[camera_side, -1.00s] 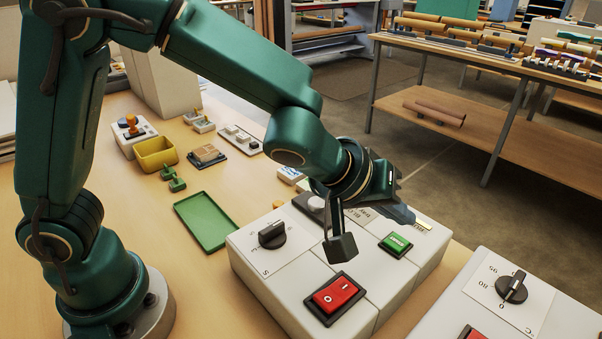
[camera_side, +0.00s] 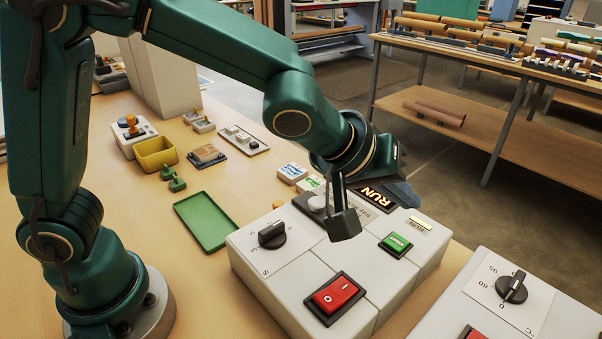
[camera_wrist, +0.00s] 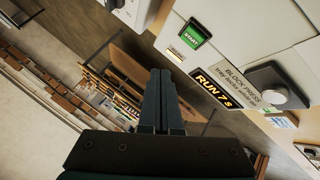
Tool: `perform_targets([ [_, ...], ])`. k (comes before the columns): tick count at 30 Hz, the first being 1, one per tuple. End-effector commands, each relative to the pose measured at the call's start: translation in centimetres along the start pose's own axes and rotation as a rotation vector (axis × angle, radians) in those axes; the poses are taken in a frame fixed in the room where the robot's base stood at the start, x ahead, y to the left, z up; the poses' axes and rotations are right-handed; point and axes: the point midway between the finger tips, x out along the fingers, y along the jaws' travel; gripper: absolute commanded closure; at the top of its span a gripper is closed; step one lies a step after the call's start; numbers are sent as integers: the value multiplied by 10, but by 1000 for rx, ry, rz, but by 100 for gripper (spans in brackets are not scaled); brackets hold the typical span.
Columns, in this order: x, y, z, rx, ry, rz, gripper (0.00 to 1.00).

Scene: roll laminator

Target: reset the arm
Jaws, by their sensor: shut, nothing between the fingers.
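My gripper (camera_side: 343,224) hangs above the grey control box (camera_side: 300,264) in the side view, near its far edge and left of the green START button (camera_side: 396,244). Its fingers look closed together, with nothing between them; they also show shut in the wrist view (camera_wrist: 161,75). The red rocker switch (camera_side: 335,297) and the black dial (camera_side: 272,234) are on the box top. A RUN display (camera_side: 375,199) is partly hidden behind my gripper; it reads "RUN 7 s" in the wrist view (camera_wrist: 213,88). A round knob by the BLOCK PRESS label shows there (camera_wrist: 275,84).
A second box with a dial (camera_side: 511,288) stands at the right front. A green tray (camera_side: 205,221), a yellow bin (camera_side: 155,153) and several small blocks are on the table at left. A wooden bench (camera_side: 500,130) stands beyond open floor. Space above the boxes looks free.

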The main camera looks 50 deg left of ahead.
Motion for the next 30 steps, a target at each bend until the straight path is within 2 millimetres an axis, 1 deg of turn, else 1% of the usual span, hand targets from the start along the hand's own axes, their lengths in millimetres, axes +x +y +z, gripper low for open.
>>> perform_targets([
  [2,-4,0,-10,-16,22,5,100],
  [4,-16,0,-28,-41,63,21,100],
  [5,-22,-2,-36,-57,82,26,100],
  [7,-42,-11,-54,-100,128,26,100],
  [8,-52,-16,-61,-113,147,20,100],
  [9,-66,-26,-68,-119,169,4,100],
  [10,-75,-34,-72,-119,182,-10,100],
  [12,-97,-54,-76,-104,202,-53,100],
  [14,-114,-72,-74,-78,209,-94,100],
  [15,-124,-84,-71,-57,207,-123,100],
  [17,-139,-102,-62,-16,194,-168,100],
  [18,-147,-114,-54,16,179,-196,100],
  [20,-159,-131,-38,75,142,-237,100],
  [22,-168,-148,-15,161,76,-276,100],
  [24,-172,-160,8,254,-4,-298,100],
  [27,-174,-170,35,377,-119,-303,100],
  [30,-174,-174,48,463,-197,-300,100],
])
